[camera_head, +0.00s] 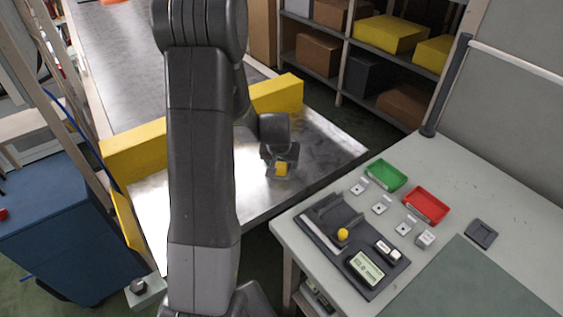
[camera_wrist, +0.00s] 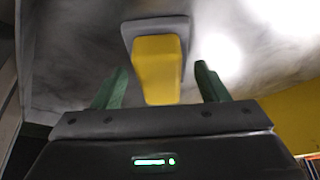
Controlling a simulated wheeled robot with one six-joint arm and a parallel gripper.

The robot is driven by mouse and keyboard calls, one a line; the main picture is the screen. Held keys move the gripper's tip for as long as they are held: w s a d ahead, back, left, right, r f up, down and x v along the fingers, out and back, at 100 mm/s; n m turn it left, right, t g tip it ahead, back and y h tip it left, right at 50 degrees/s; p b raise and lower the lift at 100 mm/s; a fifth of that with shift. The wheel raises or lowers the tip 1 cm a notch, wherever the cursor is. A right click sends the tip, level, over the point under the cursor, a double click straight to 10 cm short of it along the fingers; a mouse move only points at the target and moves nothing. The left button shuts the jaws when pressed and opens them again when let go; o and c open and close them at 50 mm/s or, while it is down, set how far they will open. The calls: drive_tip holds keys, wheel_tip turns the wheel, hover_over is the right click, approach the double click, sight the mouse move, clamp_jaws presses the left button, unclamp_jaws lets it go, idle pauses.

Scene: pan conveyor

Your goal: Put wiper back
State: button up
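The wiper, a yellow block-shaped handle on a grey base, shows in the wrist view (camera_wrist: 157,68). In the head view its yellow part (camera_head: 281,169) is at my gripper, over the shiny metal surface (camera_head: 325,150) at the end of the conveyor. My gripper (camera_head: 279,163) is open. In the wrist view its two green fingers stand on either side of the yellow handle, with a visible gap on each side. I cannot tell how far down the fingers reach along the handle. A dark grey tray (camera_head: 325,250) with recesses lies on the pale table at the right.
The tray bears a yellow ball-like knob (camera_head: 343,234) and a display device (camera_head: 366,268). A green bin (camera_head: 386,175), a red bin (camera_head: 426,206) and several small pale blocks stand on the table (camera_head: 500,190). Yellow barriers (camera_head: 135,155) edge the metal surface. Shelves with boxes stand behind.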

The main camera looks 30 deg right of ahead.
drive_tip(key=shift+o, duration=0.6)
drive_tip(key=shift+r, duration=0.1)
drive_tip(key=shift+a+r, duration=0.1)
drive_tip(key=shift+r, duration=0.4)
drive_tip(key=v, duration=1.1)
drive_tip(key=shift+p, duration=0.45)
